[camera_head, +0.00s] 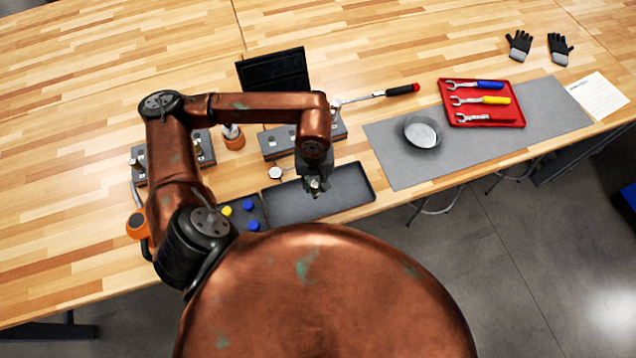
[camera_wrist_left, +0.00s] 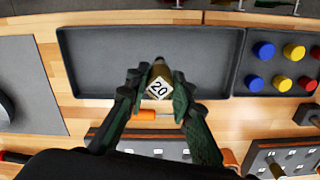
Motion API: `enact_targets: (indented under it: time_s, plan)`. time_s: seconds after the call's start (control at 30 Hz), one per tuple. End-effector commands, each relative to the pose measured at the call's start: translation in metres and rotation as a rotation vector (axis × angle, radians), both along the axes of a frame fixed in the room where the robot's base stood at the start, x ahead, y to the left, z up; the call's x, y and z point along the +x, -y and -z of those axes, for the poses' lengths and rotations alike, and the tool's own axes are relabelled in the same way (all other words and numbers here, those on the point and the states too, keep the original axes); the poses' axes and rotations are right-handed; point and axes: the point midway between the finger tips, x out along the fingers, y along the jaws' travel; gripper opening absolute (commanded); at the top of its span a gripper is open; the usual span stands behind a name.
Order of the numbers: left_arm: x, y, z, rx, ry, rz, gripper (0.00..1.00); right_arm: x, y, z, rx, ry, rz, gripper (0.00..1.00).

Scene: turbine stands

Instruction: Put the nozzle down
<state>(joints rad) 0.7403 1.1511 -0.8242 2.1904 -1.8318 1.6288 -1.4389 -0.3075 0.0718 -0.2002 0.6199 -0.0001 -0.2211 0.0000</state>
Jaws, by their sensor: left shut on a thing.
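The nozzle (camera_wrist_left: 158,80) is a small brass piece with a white face marked 20. My left gripper (camera_wrist_left: 157,88) is shut on it, with dark green fingers on both sides. In the head view my left gripper (camera_head: 315,186) is over the dark grey tray (camera_head: 350,195), and little of the nozzle shows there. In the left wrist view the tray (camera_wrist_left: 90,65) lies behind the nozzle, empty where I see it. I cannot tell whether the nozzle touches the tray floor. My right gripper is not in view.
A block with blue and yellow caps (camera_head: 240,211) adjoins the tray on the left. Slotted stands (camera_head: 275,142) are behind it. A grey mat (camera_head: 395,170) on the right bears a round bowl (camera_head: 422,133) and a red wrench tray (camera_head: 480,102). The table edge is close in front.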

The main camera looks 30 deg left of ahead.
Motion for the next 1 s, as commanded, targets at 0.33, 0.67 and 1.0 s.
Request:
enact_targets:
  time_s: [0.33, 0.67, 1.0]
  plan:
    - [0.029, -0.007, 0.036, -0.001, 0.000, 0.000, 0.00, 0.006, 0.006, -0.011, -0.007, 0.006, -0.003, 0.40]
    - [0.032, -0.008, 0.070, -0.001, -0.001, 0.000, 0.00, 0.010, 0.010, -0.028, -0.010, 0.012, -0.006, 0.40]
    - [0.032, -0.008, 0.074, 0.000, 0.000, 0.001, 0.00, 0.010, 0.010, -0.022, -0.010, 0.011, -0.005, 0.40]
